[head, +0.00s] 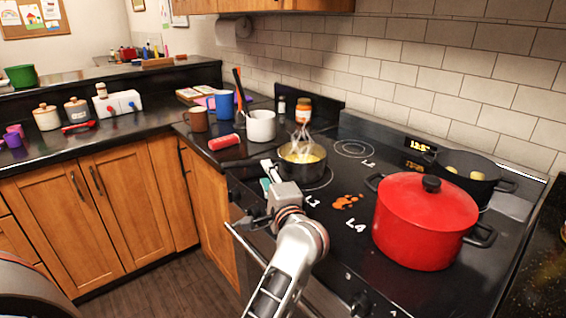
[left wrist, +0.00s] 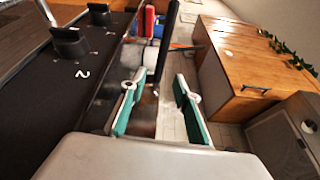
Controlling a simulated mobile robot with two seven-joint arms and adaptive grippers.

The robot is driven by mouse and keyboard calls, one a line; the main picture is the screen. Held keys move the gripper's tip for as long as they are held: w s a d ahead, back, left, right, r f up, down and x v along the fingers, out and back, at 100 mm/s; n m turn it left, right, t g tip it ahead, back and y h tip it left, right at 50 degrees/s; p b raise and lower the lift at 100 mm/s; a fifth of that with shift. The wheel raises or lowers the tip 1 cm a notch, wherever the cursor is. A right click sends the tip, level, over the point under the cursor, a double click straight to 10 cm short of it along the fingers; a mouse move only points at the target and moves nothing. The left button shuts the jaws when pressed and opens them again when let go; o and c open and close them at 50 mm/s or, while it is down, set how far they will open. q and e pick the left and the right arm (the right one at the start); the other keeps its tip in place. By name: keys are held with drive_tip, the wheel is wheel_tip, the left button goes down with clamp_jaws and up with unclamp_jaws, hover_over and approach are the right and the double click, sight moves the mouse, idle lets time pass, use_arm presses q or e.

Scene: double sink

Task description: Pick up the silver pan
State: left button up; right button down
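My left gripper (head: 267,176) is just left of and in front of the pan, above the stove's left edge. In the left wrist view its two teal-padded fingers (left wrist: 158,103) are apart. A dark bar (left wrist: 167,48) shows in the gap between them; I cannot tell whether it is the pan's handle. The pan's body is not clear in that view. My right gripper is not in view.
A big red lidded pot (head: 425,225) stands at the stove's front right, with a black pot (head: 470,178) behind it.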

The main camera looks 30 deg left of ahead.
sight(258, 164)
use_arm(q)
drive_tip(key=shift+w+a+r, duration=0.15)
drive_tip(key=shift+w+a, duration=0.35)
drive_tip(key=x, duration=0.1)
drive_tip(key=p+x, duration=0.1)
drive_tip(key=x, duration=0.3)
drive_tip(key=shift+s+a, duration=0.4)
drive_tip(key=shift+w+a, duration=0.35)
drive_tip(key=shift+w, duration=0.1)
clamp_jaws()
